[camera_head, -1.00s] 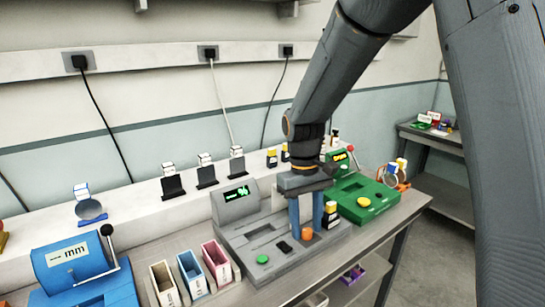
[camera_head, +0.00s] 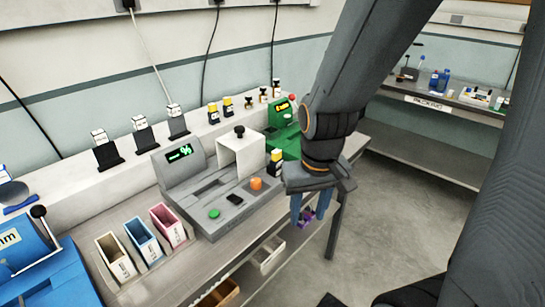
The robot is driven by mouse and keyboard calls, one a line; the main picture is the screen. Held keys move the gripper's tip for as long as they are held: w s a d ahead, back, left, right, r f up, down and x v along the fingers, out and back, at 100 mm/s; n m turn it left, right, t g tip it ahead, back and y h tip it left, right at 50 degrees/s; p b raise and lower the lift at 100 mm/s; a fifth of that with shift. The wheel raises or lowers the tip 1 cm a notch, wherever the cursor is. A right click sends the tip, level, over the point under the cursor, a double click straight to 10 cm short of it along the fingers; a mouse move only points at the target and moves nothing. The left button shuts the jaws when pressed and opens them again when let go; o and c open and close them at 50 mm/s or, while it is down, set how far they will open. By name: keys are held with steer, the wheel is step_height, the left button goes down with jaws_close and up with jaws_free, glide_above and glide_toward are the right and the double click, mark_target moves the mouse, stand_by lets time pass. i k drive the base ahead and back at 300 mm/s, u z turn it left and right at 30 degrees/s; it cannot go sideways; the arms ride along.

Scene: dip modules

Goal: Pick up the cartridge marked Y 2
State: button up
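Several small black cartridges with yellow tops are in view, their marks too small to read, so I cannot tell which is Y 2. Two stand on the back ledge, a left one (camera_head: 213,114) and a right one (camera_head: 228,106). A third cartridge (camera_head: 274,164) stands at the right end of the grey machine (camera_head: 215,220), behind its orange button. My gripper (camera_head: 310,212) points down to the right of that machine, off the bench's front edge.
A white cover (camera_head: 241,156) with a black knob stands on the grey machine. A green machine (camera_head: 283,128) is partly hidden by my arm. White, blue and pink bins (camera_head: 168,226) and a blue machine (camera_head: 45,268) stand left. Open floor (camera_head: 405,205) lies right.

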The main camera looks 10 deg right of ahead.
mark_target(277, 161)
steer(key=u, duration=0.2)
steer(key=k, duration=0.3)
steer(key=z, duration=0.95)
steer(key=i, duration=0.95)
steer(key=u, duration=0.25)
